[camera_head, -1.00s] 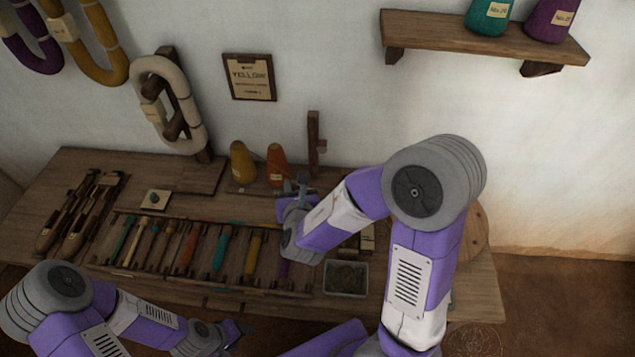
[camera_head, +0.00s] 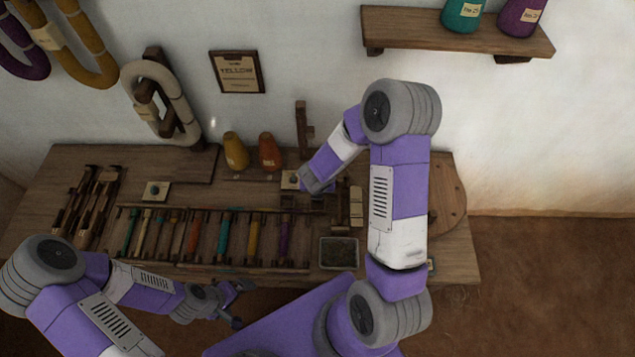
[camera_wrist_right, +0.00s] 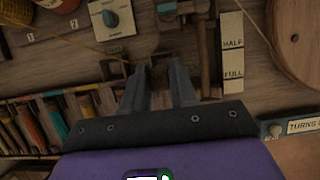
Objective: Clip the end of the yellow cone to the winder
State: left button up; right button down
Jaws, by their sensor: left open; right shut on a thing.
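The yellow cone (camera_head: 236,152) stands at the back of the bench, left of an orange cone; part of it shows in the wrist view (camera_wrist_right: 14,12). A thin yellow thread (camera_wrist_right: 95,46) runs from the cones' side toward my right fingertips. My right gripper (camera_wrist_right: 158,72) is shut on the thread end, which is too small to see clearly. It is over the dark wooden winder parts (camera_wrist_right: 196,45), just in front of a small frame; I cannot tell if they touch. In the head view my wrist hides its fingertips. My left gripper (camera_head: 238,301) is open and empty before the bench's front edge.
A rack of coloured bobbins (camera_head: 195,238) fills the bench front. A dial card (camera_head: 290,180), a HALF/FULL gauge (camera_wrist_right: 232,52), a grey tray (camera_head: 339,267) and a round wooden disc (camera_head: 450,195) surround the winder. A wooden post (camera_head: 301,125) stands behind.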

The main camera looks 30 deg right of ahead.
jog(key=shift+f+b, duration=2.9)
jog(key=shift+f, duration=0.45)
jog(key=shift+f+b, duration=0.85)
jog(key=shift+b, duration=0.15)
jog(key=c, duration=0.5)
grip_release()
jog(key=shift+r, duration=0.1)
notch_tip(320, 180, up, 8)
jog(key=p, duration=0.6)
jog(key=shift+p, duration=0.3)
